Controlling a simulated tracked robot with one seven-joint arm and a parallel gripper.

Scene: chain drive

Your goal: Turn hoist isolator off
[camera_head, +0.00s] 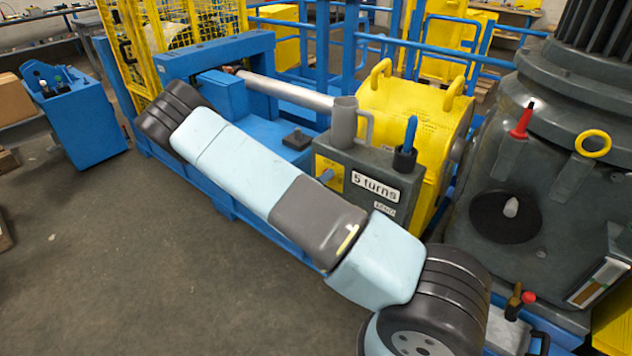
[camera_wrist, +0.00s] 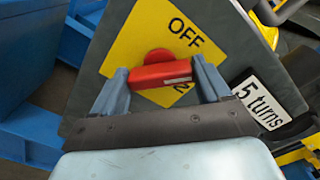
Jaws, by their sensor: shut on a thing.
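The hoist isolator is a red handle (camera_wrist: 165,75) with a round hub on a yellow plate (camera_wrist: 128,55), marked "OFF" above the handle. Other lettering below it is partly hidden. In the wrist view the handle lies nearly level, while the plate and its lettering are tilted. My gripper (camera_wrist: 162,82) is shut on the handle, one finger at each end. In the head view part of the yellow plate (camera_head: 330,163) shows on the grey box (camera_head: 372,160), left of the "5 turns" label; my arm hides the handle and most of my gripper there.
A grey jug-like part (camera_head: 345,118) and a blue-handled knob (camera_head: 408,145) stand on the box. A yellow housing (camera_head: 415,105) is behind it. A large grey machine (camera_head: 560,170) stands at right. Open floor (camera_head: 150,270) lies at left.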

